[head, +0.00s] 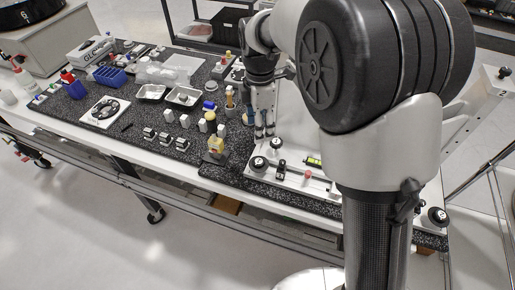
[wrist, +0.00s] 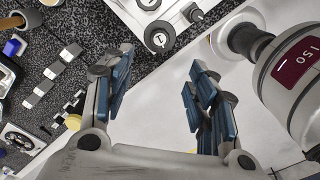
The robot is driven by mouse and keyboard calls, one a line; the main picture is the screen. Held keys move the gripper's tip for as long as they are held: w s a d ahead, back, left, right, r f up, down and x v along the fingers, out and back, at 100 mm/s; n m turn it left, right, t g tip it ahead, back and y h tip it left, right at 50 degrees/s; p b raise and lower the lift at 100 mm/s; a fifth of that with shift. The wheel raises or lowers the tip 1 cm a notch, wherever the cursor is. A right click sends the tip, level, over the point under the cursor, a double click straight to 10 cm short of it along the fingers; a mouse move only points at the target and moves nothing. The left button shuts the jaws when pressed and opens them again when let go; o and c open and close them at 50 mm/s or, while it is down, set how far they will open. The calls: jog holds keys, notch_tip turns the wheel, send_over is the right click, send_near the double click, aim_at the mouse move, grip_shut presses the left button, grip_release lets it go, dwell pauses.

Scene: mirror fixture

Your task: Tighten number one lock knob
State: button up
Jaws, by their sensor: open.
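In the wrist view, a round black knob (wrist: 160,37) with a white cap that seems to read 1 sits just beyond my gripper's fingertips. In the head view, a black knob with a pale cap (head: 258,163) sits at the left end of the white fixture plate (head: 290,176); its number is too small to read. My gripper (head: 264,136) points down above and behind that knob. In the wrist view, my gripper (wrist: 160,70) has its fingers wide apart with nothing between them. The knob is apart from the fingers.
A smaller black knob (head: 277,142) stands close by the capped one. A pale cylinder with a dark red label (wrist: 295,62) is close to the right finger in the wrist view.

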aim_at(259, 161)
notch_tip(259, 161, down, 15)
jog(key=b, duration=0.3)
jog(key=shift+f, duration=0.15)
jog(key=c, duration=1)
jog(key=shift+c, duration=0.2)
